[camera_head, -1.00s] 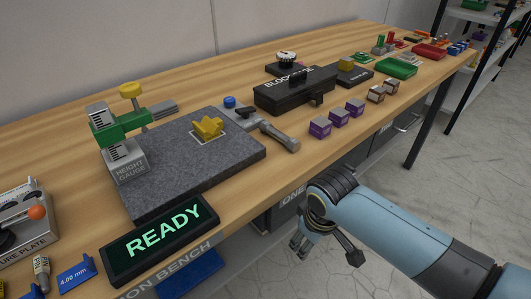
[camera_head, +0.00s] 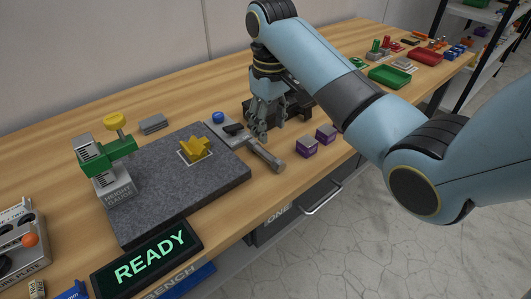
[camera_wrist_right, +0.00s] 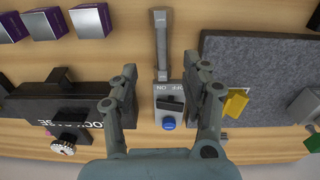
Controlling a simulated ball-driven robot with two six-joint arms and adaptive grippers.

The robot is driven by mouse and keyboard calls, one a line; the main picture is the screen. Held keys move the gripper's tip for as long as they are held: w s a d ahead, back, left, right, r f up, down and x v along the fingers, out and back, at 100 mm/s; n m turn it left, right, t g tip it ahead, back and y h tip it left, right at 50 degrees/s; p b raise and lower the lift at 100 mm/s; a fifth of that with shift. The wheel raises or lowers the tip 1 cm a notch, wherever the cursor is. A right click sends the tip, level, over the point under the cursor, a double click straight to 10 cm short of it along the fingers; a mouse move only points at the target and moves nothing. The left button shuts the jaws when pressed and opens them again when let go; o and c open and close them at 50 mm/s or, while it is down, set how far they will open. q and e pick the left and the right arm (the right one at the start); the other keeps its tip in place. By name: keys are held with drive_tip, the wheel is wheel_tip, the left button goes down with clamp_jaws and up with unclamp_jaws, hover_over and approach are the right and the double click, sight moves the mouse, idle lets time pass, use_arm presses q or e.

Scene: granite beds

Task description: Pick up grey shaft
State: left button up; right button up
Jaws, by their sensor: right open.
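The grey shaft (camera_head: 266,156) lies on the wooden bench, to the right of the granite plate in the head view, with a thicker end toward the bench's front edge. In the right wrist view the shaft (camera_wrist_right: 160,48) runs upright in the picture, from the top down to a grey ON/OFF switch block (camera_wrist_right: 170,105) with a blue knob. My right gripper (camera_head: 265,132) points down above the shaft's far end. In the right wrist view the open gripper (camera_wrist_right: 163,78) has its fingers on both sides of the shaft and block, nothing held. My left gripper is out of view.
Purple boxes (camera_head: 306,148) stand right of the shaft. A black box (camera_wrist_right: 60,95) lies close beside the gripper. A READY display (camera_head: 148,258) stands in front.

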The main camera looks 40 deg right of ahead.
drive_tip(key=w+r, duration=0.1)
drive_tip(key=w, duration=0.1)
hover_over(263, 150)
drive_tip(key=f, duration=0.4)
drive_tip(key=shift+s+d, duration=0.2)
drive_tip(key=shift+d, duration=0.05)
drive_tip(key=f, duration=0.6)
drive_tip(key=shift+w+a+f, duration=0.1)
drive_tip(key=shift+a, duration=0.15)
clamp_jaws()
